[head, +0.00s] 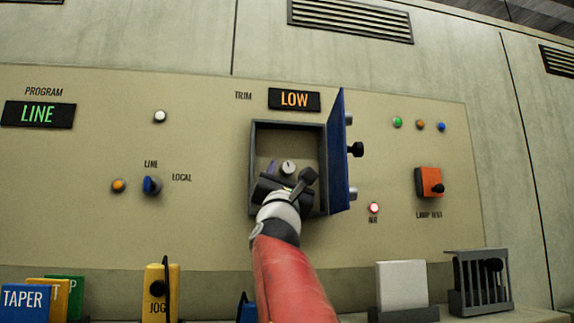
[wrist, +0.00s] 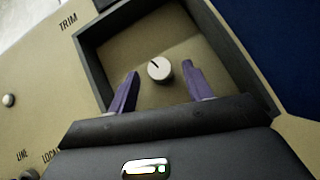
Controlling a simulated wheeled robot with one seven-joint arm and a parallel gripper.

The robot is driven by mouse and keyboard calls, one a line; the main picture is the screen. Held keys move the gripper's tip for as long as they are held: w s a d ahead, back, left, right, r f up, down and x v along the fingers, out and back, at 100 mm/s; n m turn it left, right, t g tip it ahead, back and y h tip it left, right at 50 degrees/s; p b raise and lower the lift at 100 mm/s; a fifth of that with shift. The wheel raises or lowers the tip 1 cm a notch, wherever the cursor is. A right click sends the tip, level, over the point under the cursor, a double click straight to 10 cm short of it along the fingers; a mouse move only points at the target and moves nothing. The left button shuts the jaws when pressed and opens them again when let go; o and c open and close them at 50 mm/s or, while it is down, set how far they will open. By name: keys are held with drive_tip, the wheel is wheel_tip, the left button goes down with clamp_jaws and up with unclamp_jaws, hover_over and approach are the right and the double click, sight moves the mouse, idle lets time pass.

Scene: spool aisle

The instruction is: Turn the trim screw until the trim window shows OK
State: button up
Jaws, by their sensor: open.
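The trim screw (head: 288,167) is a small pale round knob with a dark index line, set in the back of an open recessed box (head: 253,140). In the wrist view the trim screw (wrist: 159,69) shows between my fingers, its line pointing to the upper left. My gripper (wrist: 160,90) is open, with a purple finger on each side of the screw and a gap on both sides. My gripper also shows in the head view (head: 287,178), reaching into the box. The trim window (head: 294,99) above the box reads LOW in orange.
The box's blue door (head: 340,150) stands open on the right. A LINE/LOCAL switch (head: 151,185) is at left and an orange lamp-test unit (head: 429,182) at right. Below are a TAPER card (head: 24,298), a yellow JOG card (head: 158,290), a white block (head: 402,286) and a slotted grey holder (head: 478,282).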

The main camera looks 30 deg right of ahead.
drive_tip(key=shift+w+d+r, duration=0.1)
drive_tip(key=shift+w+r, duration=0.1)
drive_tip(key=c, duration=1)
drive_tip(key=shift+o, duration=0.2)
